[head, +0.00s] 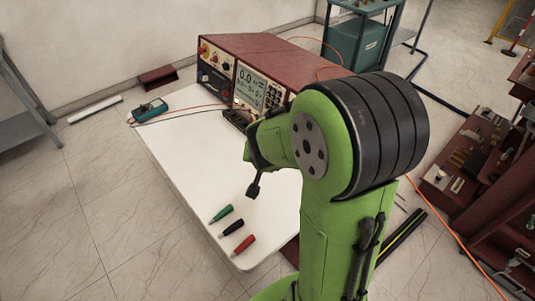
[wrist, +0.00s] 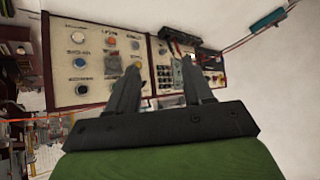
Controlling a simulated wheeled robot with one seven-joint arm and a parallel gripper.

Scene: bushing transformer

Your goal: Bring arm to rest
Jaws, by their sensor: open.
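My green arm (head: 330,180) rises at the right of the white table in the head view and bends over toward the instrument. My gripper (wrist: 163,92) shows in the wrist view with its two dark fingers apart and nothing between them. In the head view the gripper is mostly hidden behind the arm. Beyond the fingers in the wrist view is the control panel (wrist: 78,88) of the dark red instrument, which also stands at the back of the table in the head view (head: 290,52). I cannot tell whether the fingertips touch it.
On the white table (head: 180,150) lie a green probe (head: 221,213), a black probe (head: 232,227) and a red probe (head: 243,245). A teal meter (head: 150,110) with leads lies at the table's back left corner. A dark red cabinet (head: 470,180) stands right.

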